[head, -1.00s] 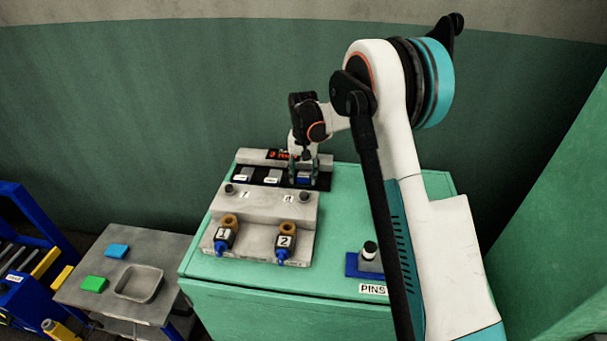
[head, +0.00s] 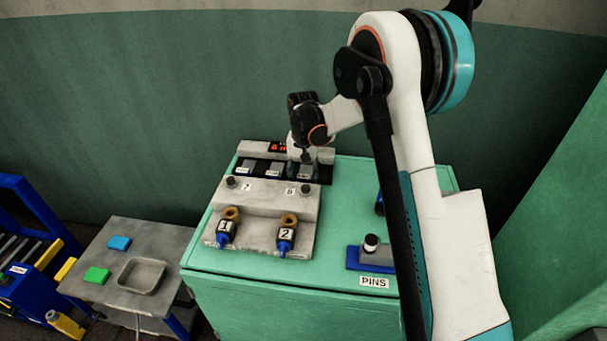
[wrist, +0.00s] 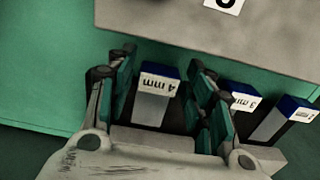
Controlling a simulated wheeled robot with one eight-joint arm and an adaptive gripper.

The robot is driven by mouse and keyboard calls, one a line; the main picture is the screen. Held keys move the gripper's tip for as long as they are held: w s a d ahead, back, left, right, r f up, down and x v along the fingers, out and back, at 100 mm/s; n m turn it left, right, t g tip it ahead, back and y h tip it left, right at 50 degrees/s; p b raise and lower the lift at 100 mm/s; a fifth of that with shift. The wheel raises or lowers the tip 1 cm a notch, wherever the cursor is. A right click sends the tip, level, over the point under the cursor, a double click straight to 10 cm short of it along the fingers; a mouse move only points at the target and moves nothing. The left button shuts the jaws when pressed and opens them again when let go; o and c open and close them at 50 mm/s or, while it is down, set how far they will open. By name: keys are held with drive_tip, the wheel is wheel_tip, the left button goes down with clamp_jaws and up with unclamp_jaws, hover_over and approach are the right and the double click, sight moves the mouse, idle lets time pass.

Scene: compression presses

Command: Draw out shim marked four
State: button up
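The shim marked "4 mm" (wrist: 155,83) has a blue top, a white label and a grey body. In the wrist view it stands between the two fingers of my gripper (wrist: 159,66). The fingers are spread, with a visible gap on each side of the shim. In the head view my gripper (head: 304,163) is at the right end of the shim row on the grey press unit, partly hiding the shim there. A "3 mm" shim (wrist: 239,98) is just outside the right finger, and another shim (wrist: 290,114) is farther right, its label unclear.
The press unit (head: 262,192) has black knobs and clamps labelled 1 (head: 228,228) and 2 (head: 287,234). A pin holder (head: 370,257) is at the right. The side table (head: 120,235) holds a blue block, a green block and a grey tray (head: 142,276).

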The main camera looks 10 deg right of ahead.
sight(303, 178)
idle(0.3)
wheel_tip(303, 178, up, 12)
idle(0.5)
drive_tip(key=s+d+r+n+t, duration=0.1)
drive_tip(key=s+r+t, duration=0.1)
drive_tip(key=s+r, duration=0.5)
drive_tip(key=s+r+n+t, duration=0.1)
drive_tip(key=s+r, duration=0.4)
drive_tip(key=s, duration=0.5)
drive_tip(key=s+f+n+t, duration=0.1)
drive_tip(key=s+f+t, duration=0.1)
drive_tip(key=s, duration=0.6)
drive_tip(key=s+f+n+t, duration=0.1)
drive_tip(key=s+t, duration=0.1)
drive_tip(key=s, duration=0.7)
drive_tip(key=shift+s+d+f+n, duration=0.15)
drive_tip(key=shift+d+f+n, duration=0.15)
drive_tip(key=shift+d+f, duration=0.1)
